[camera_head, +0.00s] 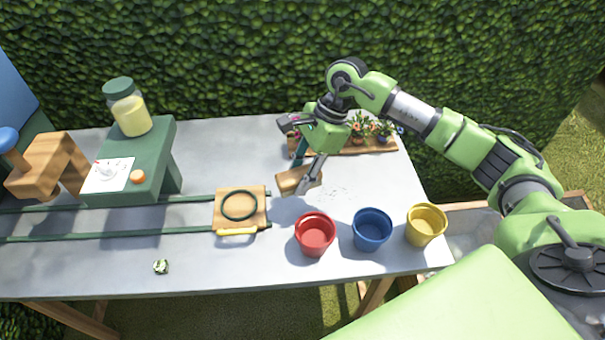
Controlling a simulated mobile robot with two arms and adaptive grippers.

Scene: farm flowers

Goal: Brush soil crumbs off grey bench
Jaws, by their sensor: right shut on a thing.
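My right gripper (307,172) points down over the grey bench (200,262) and is shut on a brush (289,181) with a wooden block. The brush is at or just above the bench top; its bristles cannot be made out. Small dark soil crumbs (338,191) lie scattered on the bench to the right of the brush, behind the pots. My left gripper is out of view.
Red (314,236), blue (372,231) and yellow (425,226) pots stand along the front right. A wooden tray of potted flowers (352,149) is behind the gripper. A wooden board with a ring (259,209) sits on green rails at left, near a green stand (155,160) holding a jar.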

